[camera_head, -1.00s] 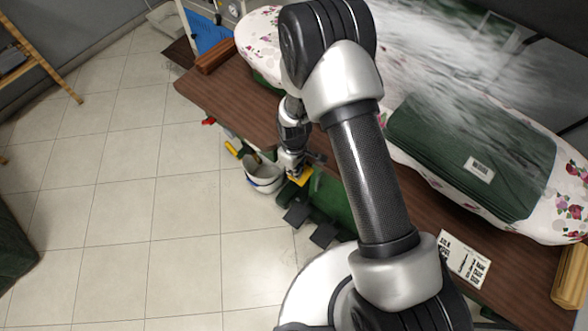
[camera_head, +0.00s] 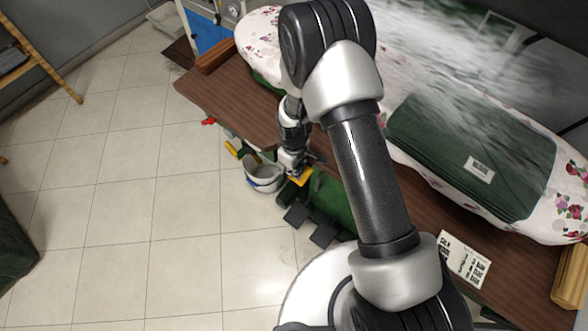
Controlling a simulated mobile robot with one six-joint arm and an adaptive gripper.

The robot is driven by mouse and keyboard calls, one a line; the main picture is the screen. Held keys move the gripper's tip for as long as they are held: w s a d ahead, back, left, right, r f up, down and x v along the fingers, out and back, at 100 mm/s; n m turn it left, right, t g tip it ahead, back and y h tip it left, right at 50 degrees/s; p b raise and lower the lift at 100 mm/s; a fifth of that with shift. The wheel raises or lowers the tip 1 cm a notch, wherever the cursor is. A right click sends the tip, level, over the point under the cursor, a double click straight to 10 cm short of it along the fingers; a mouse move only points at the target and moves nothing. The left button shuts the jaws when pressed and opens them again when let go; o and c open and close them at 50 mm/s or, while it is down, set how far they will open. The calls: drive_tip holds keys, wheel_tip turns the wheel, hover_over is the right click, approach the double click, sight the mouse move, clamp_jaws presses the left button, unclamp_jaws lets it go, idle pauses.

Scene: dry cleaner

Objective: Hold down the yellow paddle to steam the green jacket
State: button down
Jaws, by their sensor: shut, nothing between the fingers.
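The green jacket (camera_head: 470,140) lies folded on the flowered pressing board (camera_head: 556,212) at the right, with a white label on it. White steam (camera_head: 440,50) covers its upper part and the area behind it. My gripper (camera_head: 293,174) points down beyond the table's front edge, left of my large arm link. It is shut and holds nothing. The yellow paddle (camera_head: 300,177) shows right at the fingertips, low above the floor. The fingertips seem to be on it, but the contact is partly hidden by the gripper itself.
Dark pedals (camera_head: 311,225) and a green cylinder (camera_head: 331,200) are close right of the gripper. A white bucket (camera_head: 263,175) stands just left. The brown table (camera_head: 228,92) edge runs beside my arm. Tiled floor (camera_head: 130,200) at the left is free.

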drive_tip(key=shift+r, duration=0.15)
drive_tip(key=shift+r+p, duration=0.5)
drive_tip(key=shift+r, duration=0.2)
drive_tip(key=shift+r+p, duration=0.3)
drive_tip(key=shift+r, duration=0.1)
wheel_tip(320, 180, up, 13)
drive_tip(key=s+p, duration=0.1)
drive_tip(key=p, duration=0.3)
drive_tip(key=shift+a, duration=0.35)
drive_tip(key=shift+r, duration=0.15)
